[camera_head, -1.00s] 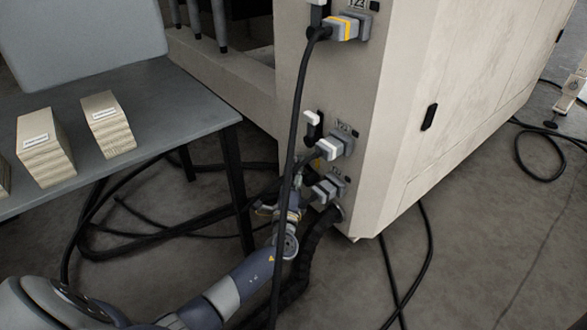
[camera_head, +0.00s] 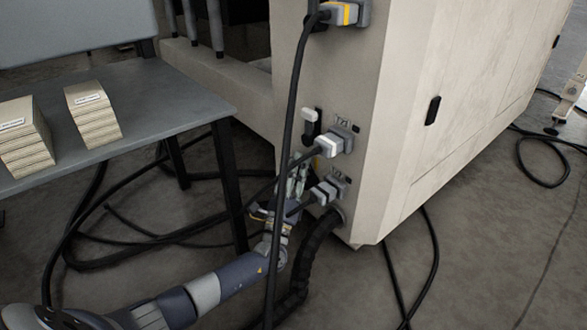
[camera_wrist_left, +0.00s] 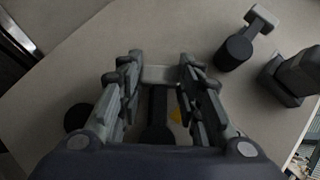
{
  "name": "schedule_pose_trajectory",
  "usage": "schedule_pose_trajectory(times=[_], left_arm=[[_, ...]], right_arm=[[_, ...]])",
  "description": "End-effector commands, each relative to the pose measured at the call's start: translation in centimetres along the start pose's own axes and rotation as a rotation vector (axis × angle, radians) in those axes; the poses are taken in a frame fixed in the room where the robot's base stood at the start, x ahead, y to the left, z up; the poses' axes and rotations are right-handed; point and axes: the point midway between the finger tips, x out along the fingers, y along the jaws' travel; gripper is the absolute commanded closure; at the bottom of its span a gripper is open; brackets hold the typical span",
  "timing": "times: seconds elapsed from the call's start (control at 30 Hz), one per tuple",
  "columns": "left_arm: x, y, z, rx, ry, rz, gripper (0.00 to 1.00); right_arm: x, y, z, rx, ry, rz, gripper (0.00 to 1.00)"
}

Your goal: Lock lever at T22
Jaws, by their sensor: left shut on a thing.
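My left gripper (camera_head: 296,182) is low at the machine's panel, to the left of the lower plug (camera_head: 325,192). In the left wrist view its two fingers (camera_wrist_left: 160,92) stand on either side of a lever with a pale crossbar handle (camera_wrist_left: 160,74) and a dark stem (camera_wrist_left: 157,108), and are shut on it. A second lever with a white handle (camera_head: 311,115) is higher up, left of the middle plug (camera_head: 333,146); it also shows in the left wrist view (camera_wrist_left: 262,18). The small socket labels are too blurred to read surely. My right gripper is not in view.
A black cable (camera_head: 291,130) hangs from the yellow-banded upper plug (camera_head: 338,14), passing in front of my left arm. A thick ribbed hose (camera_head: 312,258) runs below the lower plug. A grey table (camera_head: 175,100) with kraft stacks (camera_head: 93,115) stands left. Cables lie on the floor.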

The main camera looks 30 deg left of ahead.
Motion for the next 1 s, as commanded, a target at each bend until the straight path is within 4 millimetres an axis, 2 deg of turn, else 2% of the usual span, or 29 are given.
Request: schedule_pose_trajectory(times=[0.63, 0.67, 0.7, 0.73, 1.0], left_arm=[[-0.04, -0.38, -0.11, 0.040, 0.002, -0.041, 1.00], [-0.04, -0.38, -0.11, 0.040, 0.002, -0.041, 0.61], [-0.04, -0.38, -0.11, 0.040, 0.002, -0.041, 0.52], [-0.04, -0.37, -0.11, 0.040, 0.002, -0.041, 0.47], [-0.03, -0.32, -0.06, 0.039, 0.001, -0.040, 0.47]], right_arm=[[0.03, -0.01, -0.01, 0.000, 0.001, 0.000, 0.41], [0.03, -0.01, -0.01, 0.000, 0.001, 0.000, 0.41], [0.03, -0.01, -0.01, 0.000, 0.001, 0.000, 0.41], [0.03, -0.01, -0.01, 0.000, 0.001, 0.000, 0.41], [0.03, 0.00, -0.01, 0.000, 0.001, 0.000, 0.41]])
